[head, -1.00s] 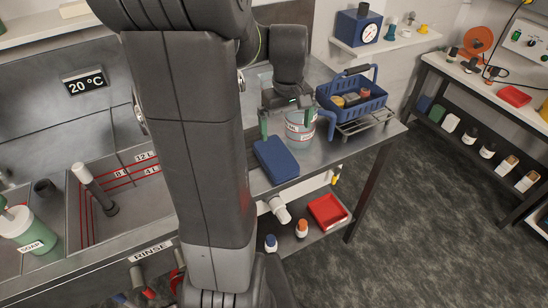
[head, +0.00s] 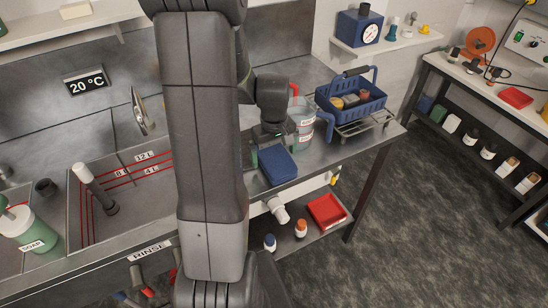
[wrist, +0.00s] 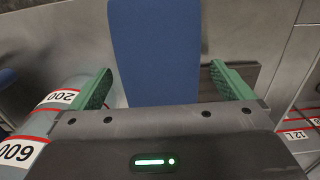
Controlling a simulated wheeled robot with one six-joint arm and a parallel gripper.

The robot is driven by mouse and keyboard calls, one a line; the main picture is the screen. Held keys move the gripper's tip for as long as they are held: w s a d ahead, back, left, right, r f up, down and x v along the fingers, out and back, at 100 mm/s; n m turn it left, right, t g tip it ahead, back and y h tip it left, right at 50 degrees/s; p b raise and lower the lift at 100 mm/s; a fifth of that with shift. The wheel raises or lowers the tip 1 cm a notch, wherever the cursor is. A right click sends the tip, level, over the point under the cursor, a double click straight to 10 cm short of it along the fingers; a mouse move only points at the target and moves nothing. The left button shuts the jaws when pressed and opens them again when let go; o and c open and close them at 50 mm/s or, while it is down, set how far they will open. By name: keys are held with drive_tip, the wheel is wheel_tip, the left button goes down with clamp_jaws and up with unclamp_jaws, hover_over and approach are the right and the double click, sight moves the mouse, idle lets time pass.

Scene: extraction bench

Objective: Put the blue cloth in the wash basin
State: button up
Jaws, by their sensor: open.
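The blue cloth (head: 278,165) looks like a thick folded pad and lies on the steel counter, right of my arm. It also shows in the wrist view (wrist: 155,50), upright in the picture, between and beyond the green fingertips. My gripper (wrist: 162,82) is open and empty, with a gap on both sides of the cloth. In the head view my gripper is just behind the cloth, its fingers mostly hidden. A steel basin (head: 85,215) with red litre lines is at the left, partly hidden by my arm. A RINSE label is on the front edge; I see no wash label.
A beaker (head: 302,128) stands close behind my gripper and shows at left in the wrist view (wrist: 50,115). A blue basket (head: 352,110) sits on a rack at the right. A standing pipe (head: 92,186) and a soap bottle (head: 32,232) are at the left.

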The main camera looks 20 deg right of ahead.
drive_tip(key=c, duration=1.1)
